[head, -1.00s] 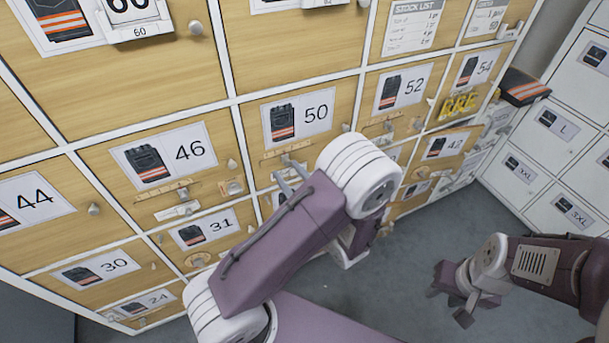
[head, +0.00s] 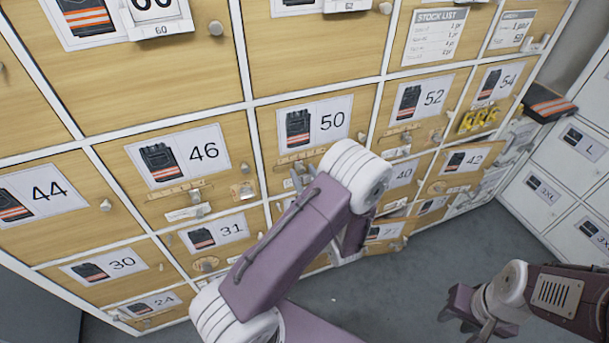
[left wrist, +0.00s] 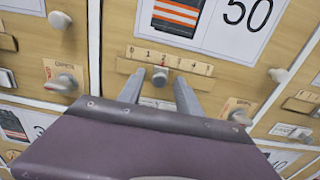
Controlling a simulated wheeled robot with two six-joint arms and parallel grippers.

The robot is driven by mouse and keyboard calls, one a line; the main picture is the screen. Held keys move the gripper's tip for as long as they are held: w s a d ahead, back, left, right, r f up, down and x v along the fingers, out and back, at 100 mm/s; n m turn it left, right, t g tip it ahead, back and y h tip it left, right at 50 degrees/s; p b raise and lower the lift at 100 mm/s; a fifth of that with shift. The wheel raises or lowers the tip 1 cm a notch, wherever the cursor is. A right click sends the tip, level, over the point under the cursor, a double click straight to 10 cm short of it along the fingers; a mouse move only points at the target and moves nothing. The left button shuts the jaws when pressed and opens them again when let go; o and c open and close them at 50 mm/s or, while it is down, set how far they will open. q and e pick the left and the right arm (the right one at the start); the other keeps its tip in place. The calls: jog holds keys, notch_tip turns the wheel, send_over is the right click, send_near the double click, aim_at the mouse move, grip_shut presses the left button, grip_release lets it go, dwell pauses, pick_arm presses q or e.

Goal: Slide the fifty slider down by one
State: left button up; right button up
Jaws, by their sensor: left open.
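The fifty slider is a small grey knob (left wrist: 160,76) on a wooden scale strip (left wrist: 170,60) under the label 50 (left wrist: 215,20) in the left wrist view. A red mark above the knob sits near the 2. In the head view, the strip (head: 305,155) shows below the 50 label (head: 315,124), and my arm hides part of that compartment. My left gripper (left wrist: 159,92) is open, its fingers spread left and right just below the knob, not closed on it. My right gripper (head: 470,311) hangs low at the right, away from the cabinet; its opening is unclear.
Similar strips sit under 46 (head: 172,190) and 52 (head: 405,130). A round knob (left wrist: 278,75) is right of the fifty strip. White lockers (head: 570,150) stand at right; floor between is clear.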

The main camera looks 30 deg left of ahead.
pick_arm(q)
grip_shut()
dwell(1.4)
